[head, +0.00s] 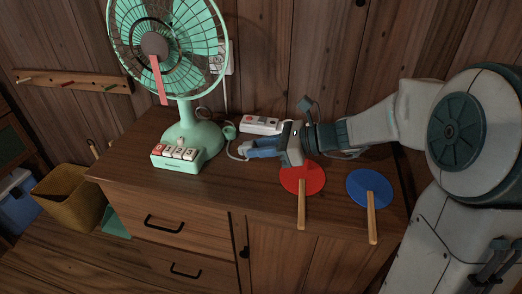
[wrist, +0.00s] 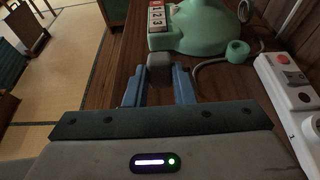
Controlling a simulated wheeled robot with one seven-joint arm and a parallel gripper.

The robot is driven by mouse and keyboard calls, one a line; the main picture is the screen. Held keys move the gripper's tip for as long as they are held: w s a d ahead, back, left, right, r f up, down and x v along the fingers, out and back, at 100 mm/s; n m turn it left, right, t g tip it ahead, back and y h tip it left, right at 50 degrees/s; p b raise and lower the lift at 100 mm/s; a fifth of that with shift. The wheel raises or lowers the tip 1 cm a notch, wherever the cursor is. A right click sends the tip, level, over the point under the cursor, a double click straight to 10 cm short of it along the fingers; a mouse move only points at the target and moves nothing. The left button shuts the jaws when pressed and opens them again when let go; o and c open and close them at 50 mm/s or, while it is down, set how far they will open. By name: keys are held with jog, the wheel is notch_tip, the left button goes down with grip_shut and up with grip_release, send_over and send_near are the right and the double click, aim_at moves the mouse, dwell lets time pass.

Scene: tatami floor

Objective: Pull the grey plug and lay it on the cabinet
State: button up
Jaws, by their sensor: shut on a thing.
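The grey plug (wrist: 160,66) is between the tips of my gripper in the wrist view. My gripper (wrist: 158,82) is shut on it, with a blue finger on each side. In the head view my gripper (head: 246,150) is low over the wooden cabinet (head: 215,190), just in front of the white power strip (head: 260,125). The plug is apart from the strip, which also shows at the right of the wrist view (wrist: 286,88). I cannot tell whether the plug touches the cabinet top. In the head view the fingers largely hide it.
A green electric fan (head: 185,125) with numbered buttons stands left of my gripper. A small green piece (wrist: 238,52) lies beside its base. A red paper fan (head: 302,180) and a blue one (head: 369,187) lie near the front edge. Bare wood shows between the fan base and the red fan.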

aim_at(261, 179)
jog(key=shift+f+b, duration=3.45)
jog(key=o, duration=1)
jog(key=shift+d+r, duration=0.1)
jog(key=p+v, duration=0.4)
jog(key=v, duration=0.9)
jog(key=shift+d+r+p, duration=0.1)
jog(key=shift+d+p, duration=0.2)
jog(key=shift+p, duration=0.05)
